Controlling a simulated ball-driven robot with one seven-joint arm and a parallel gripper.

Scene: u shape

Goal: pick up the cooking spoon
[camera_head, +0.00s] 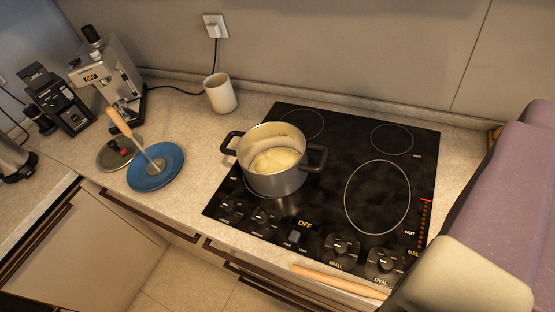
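A spoon-like utensil with a light wooden handle (118,122) and a thin metal shaft leans with its lower end on a blue plate (143,178). Its handle tilts up to the left, over a glass lid. A second long wooden piece (340,282) lies along the front edge of the cooktop at the bottom; its right end is hidden behind my arm, and I cannot tell what it is. My arm's purple and cream parts fill the right side. My gripper's fingers do not show.
A grey pot (275,180) with pale food stands on the black cooktop (340,150). A white cup (220,93) is behind it. The glass lid (110,155), coffee machine (108,80) and grinder (58,103) are at left. Counter between plate and cooktop is clear.

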